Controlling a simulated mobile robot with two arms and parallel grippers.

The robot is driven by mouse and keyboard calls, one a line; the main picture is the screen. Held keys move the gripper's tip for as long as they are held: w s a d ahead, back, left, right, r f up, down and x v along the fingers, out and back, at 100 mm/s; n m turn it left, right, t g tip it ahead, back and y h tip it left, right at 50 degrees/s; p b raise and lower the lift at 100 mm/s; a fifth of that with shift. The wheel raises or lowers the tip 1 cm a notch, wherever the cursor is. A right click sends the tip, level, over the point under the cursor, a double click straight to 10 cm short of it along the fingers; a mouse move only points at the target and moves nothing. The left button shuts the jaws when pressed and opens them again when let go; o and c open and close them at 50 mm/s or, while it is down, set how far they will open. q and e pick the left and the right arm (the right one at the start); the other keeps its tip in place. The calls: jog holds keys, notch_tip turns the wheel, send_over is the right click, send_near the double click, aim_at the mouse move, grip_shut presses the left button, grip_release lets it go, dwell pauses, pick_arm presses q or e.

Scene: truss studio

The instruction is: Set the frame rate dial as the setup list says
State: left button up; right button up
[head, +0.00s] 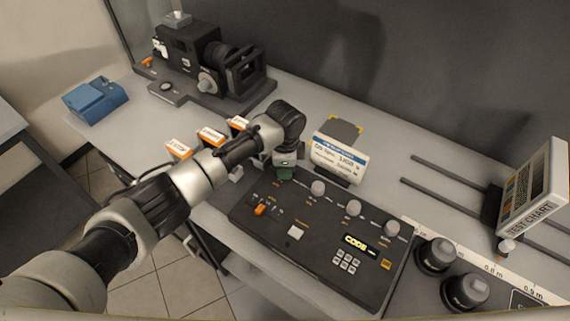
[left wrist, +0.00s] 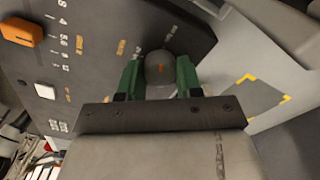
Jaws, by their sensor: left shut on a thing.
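The dark control panel (head: 325,245) lies on the bench with a row of round grey knobs, one of them at its middle (head: 354,208). My left gripper (head: 285,172) reaches down over the panel's back left corner. In the left wrist view, its green fingers (left wrist: 159,78) are shut on both sides of a round grey dial (left wrist: 160,65) with an orange mark. The gripper hides this dial in the head view. I cannot read its scale. The setup list card (head: 338,158) stands behind the panel; its small print is too blurred to read surely. My right gripper is out of view.
The panel also has an orange lever (head: 260,209), a lit CODE display (head: 361,244) and a keypad. A film camera (head: 205,60) stands at the back left, near a blue box (head: 95,99). A test chart (head: 535,190) and two dark knobs are at right.

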pick_arm(q)
jog(key=shift+m, duration=1.1)
jog(key=shift+r, duration=0.1)
jog(key=o, duration=0.9)
jog(key=shift+o, duration=0.2)
notch_tip(320, 180, up, 11)
jog(key=b, duration=0.2)
jog(key=shift+f, duration=0.2)
